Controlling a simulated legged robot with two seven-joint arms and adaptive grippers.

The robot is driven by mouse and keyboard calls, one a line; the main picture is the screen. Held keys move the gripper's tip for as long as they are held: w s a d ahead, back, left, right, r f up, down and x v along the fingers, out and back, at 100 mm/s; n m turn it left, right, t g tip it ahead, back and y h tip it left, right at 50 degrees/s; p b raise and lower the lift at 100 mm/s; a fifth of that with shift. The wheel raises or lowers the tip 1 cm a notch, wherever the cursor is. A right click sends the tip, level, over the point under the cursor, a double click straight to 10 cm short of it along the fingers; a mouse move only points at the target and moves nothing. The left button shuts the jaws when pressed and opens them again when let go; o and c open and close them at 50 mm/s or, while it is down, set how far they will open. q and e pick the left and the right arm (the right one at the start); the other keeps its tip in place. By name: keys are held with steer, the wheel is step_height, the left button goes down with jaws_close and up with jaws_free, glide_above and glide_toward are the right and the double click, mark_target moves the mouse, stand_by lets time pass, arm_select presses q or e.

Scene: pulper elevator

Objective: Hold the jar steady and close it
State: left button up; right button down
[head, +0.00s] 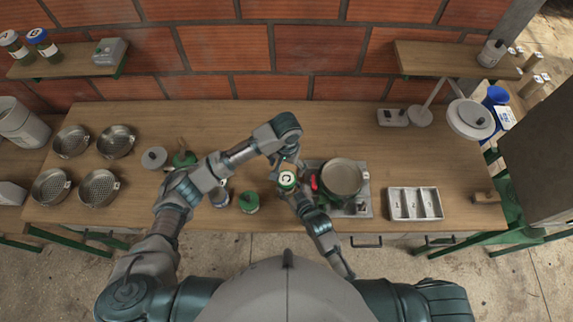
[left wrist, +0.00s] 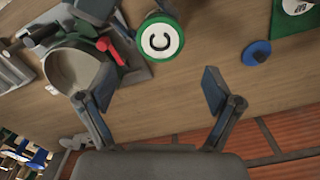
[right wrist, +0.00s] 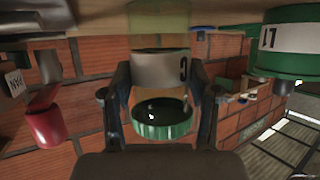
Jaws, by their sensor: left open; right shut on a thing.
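The jar (head: 287,180) stands near the table's front edge, left of the pot. Its green lid with a white face and black C shows from above in the left wrist view (left wrist: 161,41). My right gripper (right wrist: 157,76) is shut around the jar's pale label. In the right wrist view the jar looks upside down, and the ribbed green lid (right wrist: 163,128) is at its lower end. I cannot tell how tightly the lid sits. My left gripper (left wrist: 155,85) is open and empty, close to the lid and apart from it. Its fingertips are hard to see in the head view.
A pot (head: 343,178) on a grey base stands close right of the jar, with a red part between them. Another green-lidded jar (head: 249,202) stands left. A sectioned tray (head: 414,204) lies right, and metal pans (head: 99,188) lie far left. The back middle table is clear.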

mark_target(287, 178)
arm_select(q)
steer(key=shift+f, duration=0.1)
arm_select(e)
steer(key=shift+f, duration=0.15)
arm_select(q)
steer(key=shift+f, duration=3.95)
steer(key=c, duration=1.2)
steer(key=o, duration=1.4)
steer(key=shift+c, duration=0.2)
step_height(287, 178, up, 12)
